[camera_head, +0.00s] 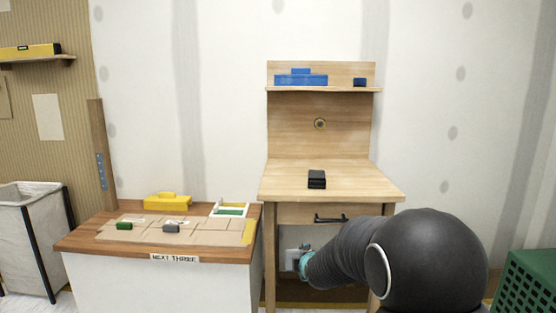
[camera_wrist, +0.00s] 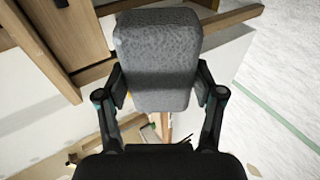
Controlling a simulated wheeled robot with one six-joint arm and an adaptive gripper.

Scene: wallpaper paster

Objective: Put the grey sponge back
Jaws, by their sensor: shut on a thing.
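The grey sponge (camera_wrist: 158,58), a rounded textured block, fills the upper middle of the wrist view. My gripper (camera_wrist: 160,92) has a dark finger on each side of it and is shut on it. In the head view my gripper (camera_head: 302,262) is below the drawer of the wooden bench (camera_head: 285,185), in front of its lower opening. A pale grey shape (camera_head: 291,258) shows at its tip there; I cannot tell clearly whether it is the sponge.
A low table (camera_head: 75,243) at left, labelled "NEXT THREE", bears a tan sectioned mat (camera_head: 140,238) with a green block (camera_head: 124,226) and a dark grey block (camera_head: 171,228). A black block (camera_head: 317,179) lies on the bench top. A green crate (camera_head: 525,285) stands at right.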

